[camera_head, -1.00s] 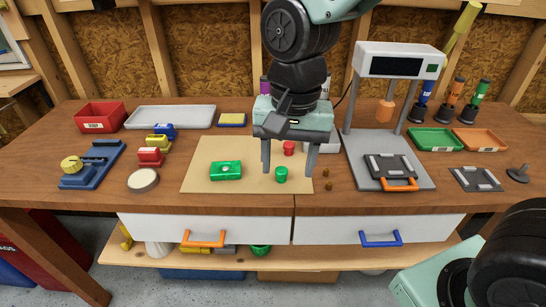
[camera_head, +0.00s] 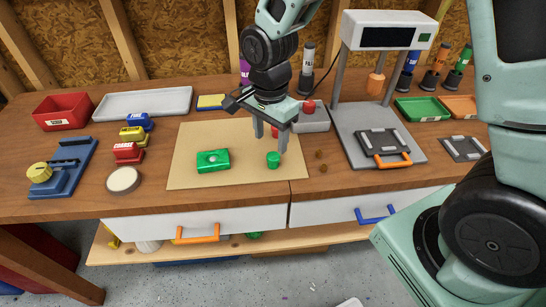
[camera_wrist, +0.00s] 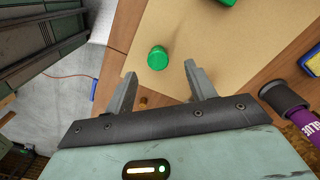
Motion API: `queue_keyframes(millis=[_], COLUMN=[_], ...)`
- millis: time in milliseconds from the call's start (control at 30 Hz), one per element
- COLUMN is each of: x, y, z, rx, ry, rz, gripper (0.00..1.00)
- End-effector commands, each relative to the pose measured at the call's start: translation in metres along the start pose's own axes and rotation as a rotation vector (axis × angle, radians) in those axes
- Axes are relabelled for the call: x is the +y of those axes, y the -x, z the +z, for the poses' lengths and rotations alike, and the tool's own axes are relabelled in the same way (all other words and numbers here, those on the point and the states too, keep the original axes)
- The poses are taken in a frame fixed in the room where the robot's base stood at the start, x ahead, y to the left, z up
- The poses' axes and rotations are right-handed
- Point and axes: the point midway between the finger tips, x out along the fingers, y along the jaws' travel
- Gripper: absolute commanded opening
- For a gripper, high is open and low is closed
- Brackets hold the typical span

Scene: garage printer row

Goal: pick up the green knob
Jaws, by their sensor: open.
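The green knob (camera_head: 273,160) is a small round cylinder standing on the tan mat (camera_head: 192,180), near its front right. It also shows in the wrist view (camera_wrist: 158,58), just ahead of the fingertips and roughly between their lines. My gripper (camera_head: 270,145) is open and empty, with its fingers pointing down above and slightly behind the knob. In the wrist view my gripper (camera_wrist: 160,70) shows both fingers apart, and neither visibly touches the knob. The exact height of the fingertips over the mat is unclear.
A green block (camera_head: 213,162) lies on the mat, left of the knob. A red piece (camera_head: 275,131) behind is partly hidden by my fingers. Small brown bits (camera_head: 321,154) lie to the right, before the grey scale-like stand (camera_head: 350,125).

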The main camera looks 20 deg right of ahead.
Motion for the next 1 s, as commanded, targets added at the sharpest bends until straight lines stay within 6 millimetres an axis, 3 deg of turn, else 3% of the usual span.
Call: queue_keyframes(millis=[267, 600, 933, 1000], x=[0.001, 0.005, 0.004, 0.004], y=[-0.021, -0.062, -0.069, -0.069], z=[-0.001, -0.005, -0.005, -0.005], rx=[0.000, 0.000, 0.000, 0.000], ry=[0.000, 0.001, 0.000, 0.000], rz=[0.001, 0.003, -0.001, -0.001], gripper=[0.55, 0.55, 0.55, 0.39])
